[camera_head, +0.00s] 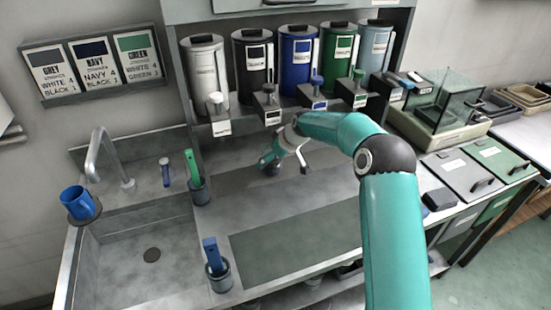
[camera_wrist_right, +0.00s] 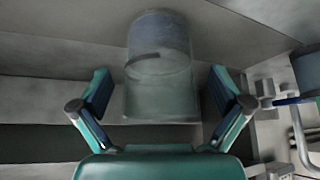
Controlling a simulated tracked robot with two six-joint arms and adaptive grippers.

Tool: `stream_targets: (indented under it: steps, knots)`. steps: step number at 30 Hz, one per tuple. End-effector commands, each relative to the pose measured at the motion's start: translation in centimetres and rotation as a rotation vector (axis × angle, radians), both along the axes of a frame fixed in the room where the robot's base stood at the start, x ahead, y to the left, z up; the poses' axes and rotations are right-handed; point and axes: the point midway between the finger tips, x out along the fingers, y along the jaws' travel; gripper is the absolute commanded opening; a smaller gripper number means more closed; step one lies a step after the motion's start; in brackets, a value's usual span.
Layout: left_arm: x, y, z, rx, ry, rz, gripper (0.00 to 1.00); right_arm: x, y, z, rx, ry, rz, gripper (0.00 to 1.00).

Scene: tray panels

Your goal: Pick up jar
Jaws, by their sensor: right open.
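A translucent grey-blue jar (camera_wrist_right: 160,65) stands upright in the right wrist view, with a dark mark on its side. My right gripper (camera_wrist_right: 160,84) is open, one finger on each side of the jar in that view. Gaps show between both fingers and the jar. In the head view my right gripper (camera_head: 284,163) is over the back of the counter, below the dispensers. I cannot make out the jar clearly there. My left gripper is not in view.
Several coloured canisters (camera_head: 299,58) with taps stand behind the counter (camera_head: 225,170). A sink (camera_head: 150,255), a blue mug (camera_head: 77,202) and tool holders (camera_head: 199,192) are at the left. A glass box (camera_head: 446,100) and lidded bins (camera_head: 452,166) are at the right.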

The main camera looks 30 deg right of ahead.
Motion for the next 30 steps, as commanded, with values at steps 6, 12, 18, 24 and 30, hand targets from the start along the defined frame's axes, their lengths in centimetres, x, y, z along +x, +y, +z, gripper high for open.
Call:
stream_targets:
  steps: [6,12,18,24,30]
  knots:
    - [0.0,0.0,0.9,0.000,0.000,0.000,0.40,0.9,0.2,-0.9,0.000,0.001,0.000,1.00]
    - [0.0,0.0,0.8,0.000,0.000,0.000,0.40,0.9,0.2,-1.0,0.000,0.000,0.000,0.98]
    - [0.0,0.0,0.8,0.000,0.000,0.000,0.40,0.9,0.2,-1.0,0.000,0.000,0.000,0.65]
    - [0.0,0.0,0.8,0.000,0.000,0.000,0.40,0.9,0.1,-1.0,0.000,0.001,0.000,0.32]
    - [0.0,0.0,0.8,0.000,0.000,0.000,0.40,0.9,0.1,-0.8,-0.001,-0.002,-0.001,0.11]
